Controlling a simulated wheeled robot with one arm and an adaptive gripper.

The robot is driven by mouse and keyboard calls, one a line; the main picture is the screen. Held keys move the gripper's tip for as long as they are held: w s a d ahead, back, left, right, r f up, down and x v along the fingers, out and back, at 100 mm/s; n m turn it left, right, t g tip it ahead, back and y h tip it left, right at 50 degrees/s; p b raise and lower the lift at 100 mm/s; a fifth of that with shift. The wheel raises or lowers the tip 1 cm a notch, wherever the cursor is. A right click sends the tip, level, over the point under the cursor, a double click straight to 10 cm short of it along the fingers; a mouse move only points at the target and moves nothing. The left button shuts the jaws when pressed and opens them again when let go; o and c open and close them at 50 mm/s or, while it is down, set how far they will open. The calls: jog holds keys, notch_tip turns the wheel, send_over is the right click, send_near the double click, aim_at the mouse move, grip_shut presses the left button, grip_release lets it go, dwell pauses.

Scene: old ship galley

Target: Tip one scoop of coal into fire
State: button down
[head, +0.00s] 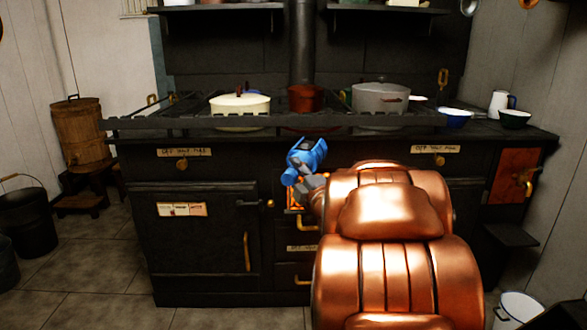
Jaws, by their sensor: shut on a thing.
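My gripper (305,157), blue, is at the front of the black stove (215,235), just above and in front of a small opening with an orange fire glow (292,209). My copper-coloured arm reaches up to it from the lower right. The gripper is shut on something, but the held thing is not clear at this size. I cannot make out a scoop or coal as separate shapes. My arm and gripper hide much of the firebox opening.
A rail (160,123) runs along the stove front above the gripper. A cream pot (240,106), a red pot (305,98) and a grey pot (380,103) stand on top. A black bucket (28,215) and a wooden barrel (80,130) stand left.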

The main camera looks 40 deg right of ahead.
aim_at(305, 151)
jog(key=shift+w+d+f+p, duration=0.2)
jog(key=shift+w+d+f, duration=0.3)
jog(key=shift+d, duration=0.4)
jog(key=shift+w+d+f+p, duration=0.15)
jog(key=shift+w+d+f, duration=0.15)
jog(key=shift+w+d, duration=0.5)
jog(key=shift+w+d+f+p, duration=0.2)
jog(key=shift+w+d+f, duration=0.2)
jog(key=shift+d, duration=0.65)
jog(key=shift+r+p, duration=0.4)
jog(key=shift+p, duration=0.3)
jog(key=shift+w+d+r+p, duration=0.1)
jog(key=shift+w+r+p, duration=0.05)
jog(key=shift+p, duration=0.4)
jog(key=p, duration=0.1)
jog(key=r+m+g+p, duration=0.1)
jog(key=p, duration=0.1)
jog(key=shift+w+d, duration=0.15)
jog(key=shift+d, duration=0.1)
jog(key=shift+d+r+p, duration=0.15)
jog(key=shift+r+p, duration=0.15)
jog(key=shift+p, duration=0.55)
jog(key=p, duration=0.2)
jog(key=r+m+g+p, duration=0.1)
jog(key=p, duration=0.1)
jog(key=shift+w+d+r+y+p, duration=0.25)
jog(key=shift+w+d+y+p, duration=0.05)
jog(key=shift+d+p, duration=0.05)
